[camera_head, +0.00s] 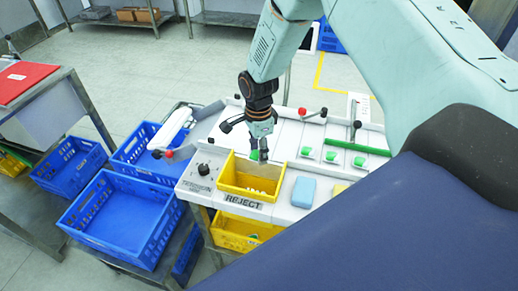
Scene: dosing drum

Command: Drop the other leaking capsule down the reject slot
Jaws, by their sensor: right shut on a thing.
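My right gripper (261,148) points down over the yellow bin (228,180) on the white bench. It is shut on a small green capsule (254,155), which is mostly hidden by the fingers. Whether the capsule leaks is too small to tell. A REJECT label (243,200) is on the bench edge just in front of the yellow bin; I cannot make out a separate slot. Several other green-and-white capsules, one of them here (331,156), sit in a row on the bench to the right. My left gripper is not in view.
Another yellow bin (238,232) is below the bench. Blue crates (120,222) stand left. Red-knobbed levers (312,113) rise behind.

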